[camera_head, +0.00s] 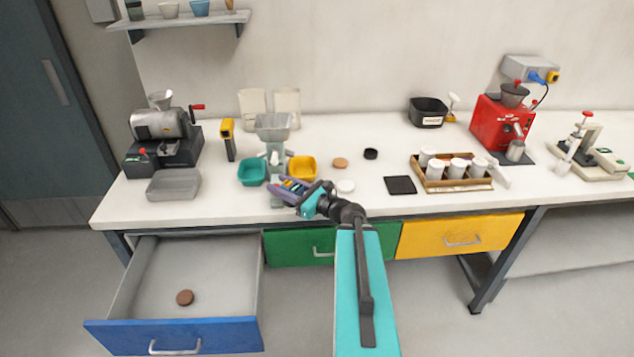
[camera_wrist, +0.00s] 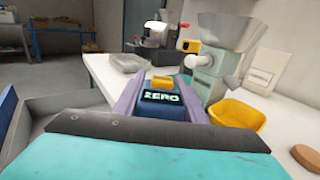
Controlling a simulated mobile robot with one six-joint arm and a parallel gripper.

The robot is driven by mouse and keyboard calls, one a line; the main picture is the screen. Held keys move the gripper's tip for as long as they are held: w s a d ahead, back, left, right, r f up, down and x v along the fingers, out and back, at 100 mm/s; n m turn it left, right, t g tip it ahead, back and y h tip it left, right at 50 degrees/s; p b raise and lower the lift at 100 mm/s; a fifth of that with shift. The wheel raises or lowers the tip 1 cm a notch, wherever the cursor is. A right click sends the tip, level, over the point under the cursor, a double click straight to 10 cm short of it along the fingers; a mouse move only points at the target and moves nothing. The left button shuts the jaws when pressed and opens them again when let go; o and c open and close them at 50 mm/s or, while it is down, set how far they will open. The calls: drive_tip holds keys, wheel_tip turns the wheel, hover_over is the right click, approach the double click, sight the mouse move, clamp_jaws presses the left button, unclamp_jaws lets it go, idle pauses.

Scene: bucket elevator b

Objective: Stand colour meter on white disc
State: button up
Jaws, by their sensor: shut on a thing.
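The colour meter (camera_wrist: 160,98) is a dark blue block with a yellow part on top and a display reading "ZERO". My gripper (camera_wrist: 160,90) is shut on it, with a purple finger on each side. In the head view my gripper (camera_head: 280,188) and the meter (camera_head: 292,185) are over the counter's front part, below the grey funnel machine. The white disc (camera_head: 345,187) lies flat on the counter just right of my gripper, close to my wrist. I see nothing on it. The disc does not show in the wrist view.
A teal bowl (camera_head: 252,172), a yellow bowl (camera_head: 302,167) and the funnel machine (camera_head: 273,128) are close behind my gripper. A brown disc (camera_head: 340,162), a black puck (camera_head: 371,154) and a black mat (camera_head: 400,185) lie around the white disc. The blue drawer (camera_head: 175,335) stands open.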

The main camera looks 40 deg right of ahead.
drive_tip(key=w+a+n+g+y+b, duration=0.1)
drive_tip(key=a+n+g+y, duration=0.2)
drive_tip(key=a, duration=1.1)
drive_tip(key=w+a+f+n+g+y+b, duration=0.1)
drive_tip(key=a+n+g+y, duration=0.3)
drive_tip(key=a, duration=1.1)
drive_tip(key=y+b, duration=0.1)
drive_tip(key=y, duration=0.1)
drive_tip(key=shift+w+f+n+y, duration=0.3)
drive_tip(key=shift+w+n+y, duration=0.05)
drive_tip(key=shift+n+y, duration=0.05)
